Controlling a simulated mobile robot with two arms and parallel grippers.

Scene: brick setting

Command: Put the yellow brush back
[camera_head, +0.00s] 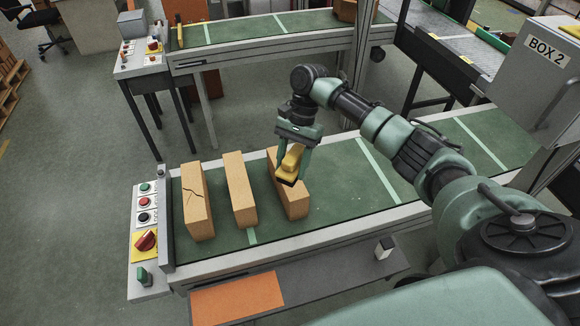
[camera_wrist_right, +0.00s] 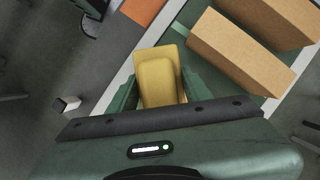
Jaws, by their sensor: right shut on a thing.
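The yellow brush (camera_head: 290,160) is in my right gripper (camera_head: 293,163), which is shut on it above the near conveyor. The brush's dark underside faces down, in front of the rightmost brick in the head view. In the right wrist view the brush (camera_wrist_right: 160,82) sits between the two green fingers of the right gripper (camera_wrist_right: 155,90). Whether the brush touches the brick cannot be told. My left gripper is not in view.
Three bricks stand on the near green conveyor: a cracked left one (camera_head: 197,205), a middle one (camera_head: 240,190) and a right one (camera_head: 295,198). A control panel (camera_head: 146,225) is at left. An orange mat (camera_head: 237,299) lies on the grey front shelf (camera_head: 330,280). BOX 2 (camera_head: 535,80) hangs at right.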

